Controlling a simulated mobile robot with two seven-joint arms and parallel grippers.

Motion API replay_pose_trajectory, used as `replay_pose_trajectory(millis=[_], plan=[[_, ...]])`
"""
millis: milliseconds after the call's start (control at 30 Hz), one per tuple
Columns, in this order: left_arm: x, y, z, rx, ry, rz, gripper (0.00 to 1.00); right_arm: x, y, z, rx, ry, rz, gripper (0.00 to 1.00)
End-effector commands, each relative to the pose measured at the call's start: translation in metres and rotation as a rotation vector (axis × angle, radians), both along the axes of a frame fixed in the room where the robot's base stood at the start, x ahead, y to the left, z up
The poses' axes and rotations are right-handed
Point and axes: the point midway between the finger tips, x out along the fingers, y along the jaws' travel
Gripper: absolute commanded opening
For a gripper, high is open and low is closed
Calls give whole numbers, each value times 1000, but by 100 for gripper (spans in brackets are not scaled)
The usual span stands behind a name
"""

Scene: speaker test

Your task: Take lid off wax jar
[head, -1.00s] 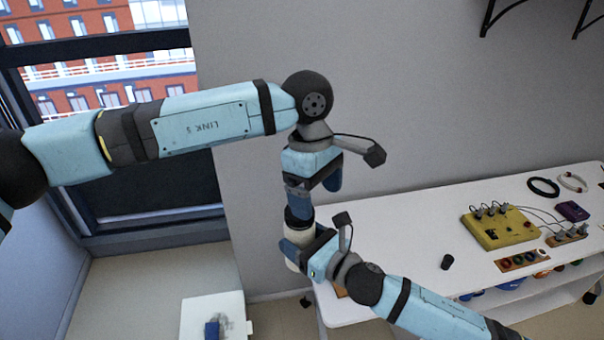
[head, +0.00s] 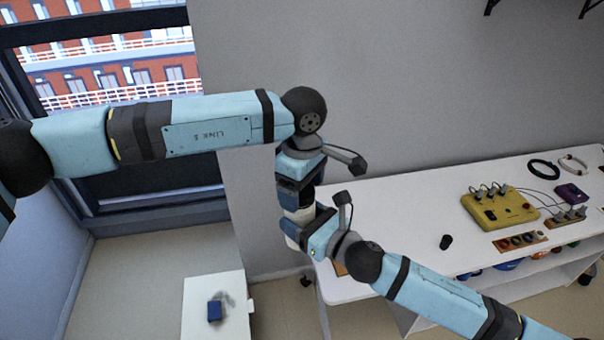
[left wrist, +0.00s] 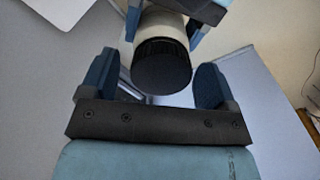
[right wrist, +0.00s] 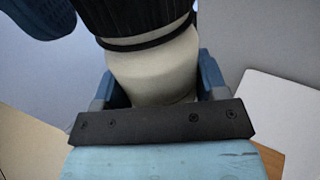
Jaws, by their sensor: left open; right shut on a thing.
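The wax jar has a cream body and a ribbed black lid. The right wrist view shows the jar body (right wrist: 152,72) between the fingers of my right gripper (right wrist: 160,80), which is shut on it. The lid (right wrist: 135,18) sits on the jar's top there. In the left wrist view the lid (left wrist: 162,65) faces the camera, between and slightly beyond the open fingers of my left gripper (left wrist: 155,80). In the head view my left gripper (head: 297,192) is just above my right gripper (head: 308,233), and its fingers hide most of the lid.
A white workbench (head: 400,225) stands at the right, with a yellow box (head: 500,208), a small black cylinder (head: 446,242) and cables. A low white table (head: 205,290) with a blue object (head: 214,311) is below left. A wall is behind.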

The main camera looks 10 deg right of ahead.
Motion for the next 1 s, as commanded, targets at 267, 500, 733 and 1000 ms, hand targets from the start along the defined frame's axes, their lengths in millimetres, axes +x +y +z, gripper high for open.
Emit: replay_pose_trajectory(millis=[267,500,733,1000], plan=[[0,0,0,0,0,0,66,0,0,2,2,-4,1,0],[0,0,0,-1,0,0,32,0,1,2,2,-4,2,0],[1,-1,0,-2,-1,129,31,-1,1,2,2,-4,4,0],[3,-2,1,-3,-2,706,31,-1,2,2,2,-4,5,0]])
